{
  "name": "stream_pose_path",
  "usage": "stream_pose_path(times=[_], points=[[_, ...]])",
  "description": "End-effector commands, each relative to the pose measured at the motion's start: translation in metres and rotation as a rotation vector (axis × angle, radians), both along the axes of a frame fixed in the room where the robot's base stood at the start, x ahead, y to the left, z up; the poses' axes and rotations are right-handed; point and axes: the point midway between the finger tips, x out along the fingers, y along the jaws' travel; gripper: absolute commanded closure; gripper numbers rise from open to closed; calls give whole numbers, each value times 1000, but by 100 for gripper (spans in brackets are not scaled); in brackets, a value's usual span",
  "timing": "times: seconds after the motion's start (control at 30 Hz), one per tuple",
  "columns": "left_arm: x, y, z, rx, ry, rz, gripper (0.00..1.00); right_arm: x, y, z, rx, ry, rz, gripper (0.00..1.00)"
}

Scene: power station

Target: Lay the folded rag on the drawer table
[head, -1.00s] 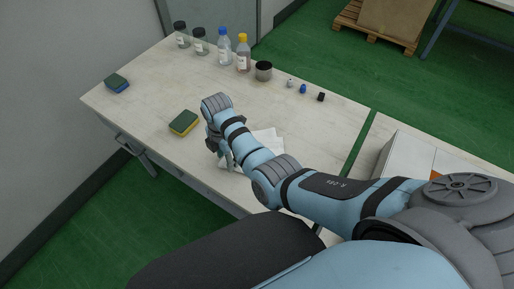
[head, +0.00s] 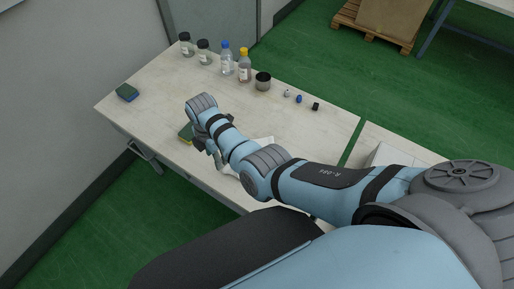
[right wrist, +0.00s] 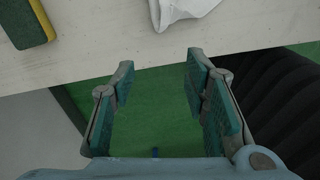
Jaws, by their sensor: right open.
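The white rag (head: 263,142) lies on the pale tabletop (head: 305,135), mostly hidden behind my right arm in the head view. Part of the rag also shows at the top of the right wrist view (right wrist: 182,9). My right gripper (head: 222,161) is at the table's near edge, beside the rag and the nearer sponge. In the right wrist view my right gripper (right wrist: 160,66) is open and empty, with the table edge just past its fingertips and green floor between the fingers. The rag is apart from the fingers. My left gripper is out of view.
A green and yellow sponge (head: 185,133) is partly covered by my right gripper. Several bottles and jars, including a blue-capped bottle (head: 226,58), line the back. Small items (head: 299,98) lie right of them.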

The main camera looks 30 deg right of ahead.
Motion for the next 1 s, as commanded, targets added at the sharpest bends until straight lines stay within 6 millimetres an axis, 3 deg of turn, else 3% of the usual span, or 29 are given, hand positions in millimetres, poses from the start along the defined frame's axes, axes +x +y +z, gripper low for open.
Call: stream_pose_path(times=[0.03,0.2,0.27,0.37,0.5,0.87,1.0], points=[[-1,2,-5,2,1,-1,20,0,-1,-5,0,1,0,66],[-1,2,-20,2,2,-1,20,5,-18,-21,-3,1,-2,94],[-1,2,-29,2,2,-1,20,9,-31,-30,-4,0,-3,100],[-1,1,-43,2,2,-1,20,16,-52,-44,-4,0,-3,100],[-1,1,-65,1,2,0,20,16,-50,-66,0,0,0,100],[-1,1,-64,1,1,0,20,15,-50,-65,-1,0,0,100],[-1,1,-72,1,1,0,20,15,-50,-74,0,1,0,100]])
